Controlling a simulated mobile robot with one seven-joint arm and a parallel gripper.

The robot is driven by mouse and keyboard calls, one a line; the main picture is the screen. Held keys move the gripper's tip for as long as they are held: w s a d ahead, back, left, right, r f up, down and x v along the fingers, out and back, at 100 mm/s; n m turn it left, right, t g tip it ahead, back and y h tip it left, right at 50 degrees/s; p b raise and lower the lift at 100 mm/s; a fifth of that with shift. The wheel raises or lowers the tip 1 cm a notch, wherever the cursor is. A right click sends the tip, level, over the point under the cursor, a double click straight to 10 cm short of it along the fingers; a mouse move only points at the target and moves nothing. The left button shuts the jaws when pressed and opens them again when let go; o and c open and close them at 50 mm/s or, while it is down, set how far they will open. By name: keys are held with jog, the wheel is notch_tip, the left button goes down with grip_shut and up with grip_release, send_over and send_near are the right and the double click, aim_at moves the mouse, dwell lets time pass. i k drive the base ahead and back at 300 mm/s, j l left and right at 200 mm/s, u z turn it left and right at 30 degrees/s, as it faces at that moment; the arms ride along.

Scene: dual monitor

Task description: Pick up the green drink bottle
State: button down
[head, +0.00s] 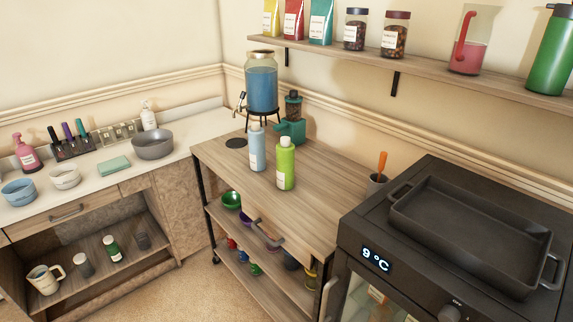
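A light green bottle (286,168) with a white cap and a pale label stands upright on the wooden top of a cart (308,208). A pale blue bottle (257,150) with a white cap stands close to its left and a little farther back. A larger, darker green bottle (550,55) with a dark top stands on the wall shelf at the far right, partly cut off by the picture edge. The frame does not tell which green bottle is the drink bottle. My gripper is not in view.
A blue water dispenser (262,88) and a teal grinder (291,128) stand behind the bottles. The wall shelf (420,75) overhangs the back. The cart top's front is clear.

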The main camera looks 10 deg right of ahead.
aim_at(285, 149)
jog(key=i+j+z, duration=0.15)
jog(key=z, duration=0.25)
jog(key=i+j+z, duration=0.1)
jog(key=z, duration=0.35)
jog(key=i+j+z, duration=0.1)
jog(key=j, duration=0.25)
jog(key=i+j+z, duration=0.15)
jog(key=j, duration=0.2)
jog(key=i+j+z, duration=0.1)
jog(key=j, duration=0.25)
